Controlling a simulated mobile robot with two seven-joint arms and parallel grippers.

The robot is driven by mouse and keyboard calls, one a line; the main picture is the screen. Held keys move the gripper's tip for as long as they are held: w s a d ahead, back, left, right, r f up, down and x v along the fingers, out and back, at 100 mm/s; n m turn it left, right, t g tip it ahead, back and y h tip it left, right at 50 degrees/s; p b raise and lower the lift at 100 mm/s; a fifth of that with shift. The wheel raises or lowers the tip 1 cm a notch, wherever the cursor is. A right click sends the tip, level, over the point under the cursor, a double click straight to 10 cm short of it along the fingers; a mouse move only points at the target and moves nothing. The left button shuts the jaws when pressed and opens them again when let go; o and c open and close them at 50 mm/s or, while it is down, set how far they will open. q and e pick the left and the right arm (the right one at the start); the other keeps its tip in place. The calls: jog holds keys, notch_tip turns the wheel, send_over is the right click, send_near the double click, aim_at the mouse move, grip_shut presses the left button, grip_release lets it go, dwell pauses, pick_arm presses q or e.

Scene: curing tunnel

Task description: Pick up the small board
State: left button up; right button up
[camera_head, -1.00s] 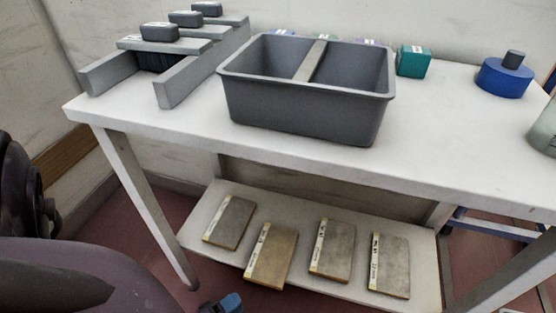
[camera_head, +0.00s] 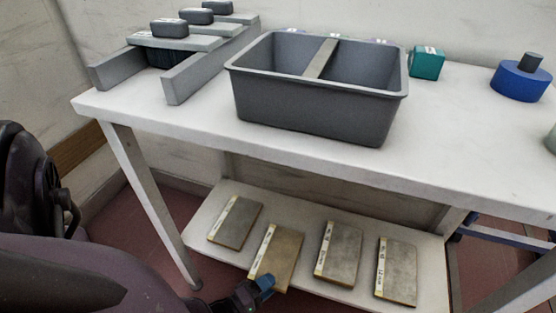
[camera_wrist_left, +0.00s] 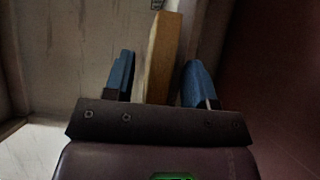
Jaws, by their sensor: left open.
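Several thin boards with pale labelled strips along one edge lie flat on the lower shelf. The tan board (camera_head: 277,257), second from the left, juts past the shelf's front edge. My left gripper (camera_head: 264,283), with blue fingertips, is at this board's front left corner. In the left wrist view the open left gripper (camera_wrist_left: 158,82) has the tan board's edge (camera_wrist_left: 160,50) between its two fingers, with gaps on both sides. The grey-brown boards stand apart from it: one on the left (camera_head: 236,222), two on the right (camera_head: 339,250) (camera_head: 396,271). My right gripper is out of view.
The white table top (camera_head: 450,150) overhangs the lower shelf (camera_head: 205,205). On it are a grey divided bin (camera_head: 310,110), a grey rack (camera_head: 185,75), a teal box (camera_head: 426,63) and a blue cylinder (camera_head: 520,82). A table leg (camera_head: 150,205) stands left of my gripper.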

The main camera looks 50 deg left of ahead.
pick_arm(q)
grip_shut()
jog(key=shift+r, duration=0.15)
jog(key=shift+r+p, duration=0.3)
notch_tip(320, 180, up, 19)
jog(key=p, duration=0.9)
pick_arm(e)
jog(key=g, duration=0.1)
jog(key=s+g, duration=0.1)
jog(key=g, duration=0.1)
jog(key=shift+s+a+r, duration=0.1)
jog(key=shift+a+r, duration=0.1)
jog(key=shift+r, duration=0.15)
pick_arm(q)
jog(key=shift+s, duration=0.1)
